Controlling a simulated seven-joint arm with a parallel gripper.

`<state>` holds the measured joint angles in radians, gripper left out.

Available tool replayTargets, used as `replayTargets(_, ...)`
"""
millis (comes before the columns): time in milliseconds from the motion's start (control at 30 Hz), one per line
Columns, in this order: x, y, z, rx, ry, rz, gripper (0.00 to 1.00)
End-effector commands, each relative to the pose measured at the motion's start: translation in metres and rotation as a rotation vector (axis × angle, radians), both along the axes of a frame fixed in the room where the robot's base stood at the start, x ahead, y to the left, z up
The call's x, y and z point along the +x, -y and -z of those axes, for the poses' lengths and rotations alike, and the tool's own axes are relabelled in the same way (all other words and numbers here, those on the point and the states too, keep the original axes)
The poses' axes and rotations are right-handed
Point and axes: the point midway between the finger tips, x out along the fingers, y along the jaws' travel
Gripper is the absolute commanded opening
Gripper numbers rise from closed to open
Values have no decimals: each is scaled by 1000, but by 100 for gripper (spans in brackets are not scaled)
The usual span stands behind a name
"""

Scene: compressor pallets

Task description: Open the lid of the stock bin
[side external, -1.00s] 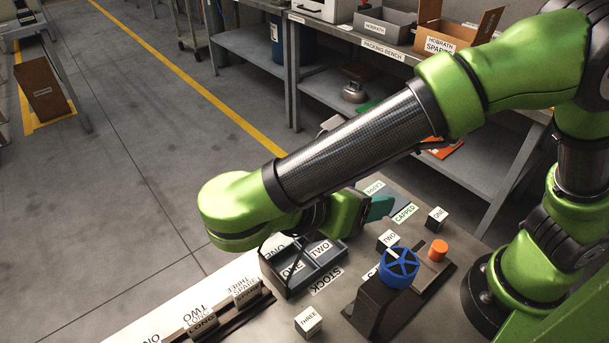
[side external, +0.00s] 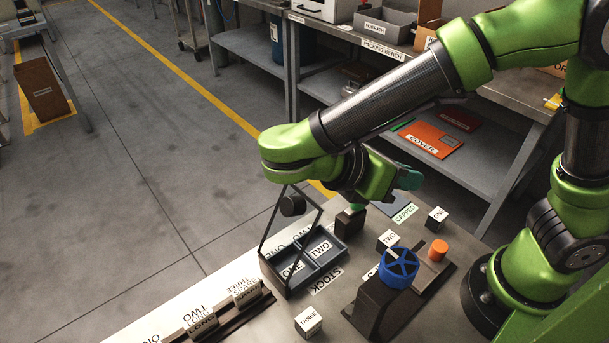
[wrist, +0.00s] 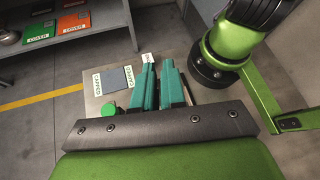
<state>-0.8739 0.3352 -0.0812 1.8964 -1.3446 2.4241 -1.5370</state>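The stock bin (side external: 277,278) is a dark blue-grey tray with compartments, next to the STOCK label, in the side view. Its clear, dark-framed lid (side external: 309,216) stands raised at a steep tilt, with a round black knob (side external: 292,205) on it. My gripper (side external: 408,180) is above and to the right of the bin, clear of the lid. In the wrist view its teal fingers (wrist: 158,66) have a narrow gap with nothing between them. The bin is not visible in the wrist view.
A green knob (side external: 352,211) on a dark block stands behind the bin. A blue handwheel (side external: 400,266) and orange knob (side external: 439,246) stand on the right. Labelled cubes lie around, including THREE (side external: 308,321). A slotted rack (side external: 205,330) is at front left.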

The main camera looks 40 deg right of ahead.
Motion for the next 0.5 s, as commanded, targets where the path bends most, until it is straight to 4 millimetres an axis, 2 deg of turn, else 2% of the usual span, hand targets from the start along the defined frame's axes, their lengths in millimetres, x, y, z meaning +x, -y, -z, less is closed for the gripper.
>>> replayTargets(33,2,20,7,17,-31,150,2)
replayTargets(100,-3,39,18,56,-59,379,0)
replayTargets(200,-11,55,33,109,-74,750,0)
replayTargets(367,-7,59,49,156,-73,1417,0)
replayTargets(500,24,59,52,136,-95,1993,0)
